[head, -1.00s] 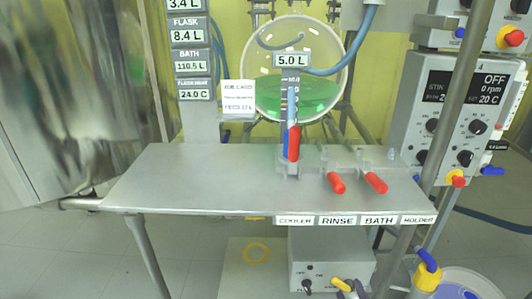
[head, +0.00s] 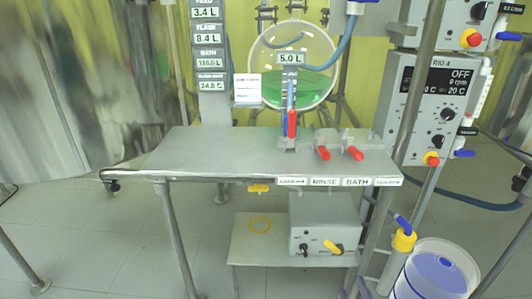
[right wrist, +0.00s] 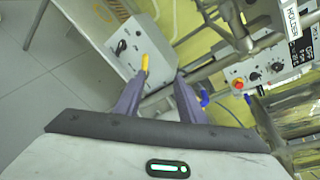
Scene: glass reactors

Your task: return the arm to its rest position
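My right gripper (right wrist: 158,82) shows in the right wrist view with its two purple-grey fingers apart and nothing visible between them. The gripper hangs with open air around its fingers; the grey control box (right wrist: 132,45) with a yellow handle shows beyond the fingertips. My left gripper is in neither view.
A steel bench (head: 225,150) holds a red-and-blue piece (head: 291,122) and two red-handled pieces (head: 322,153) at its labelled front. A glass flask (head: 275,45) with green liquid hangs behind.

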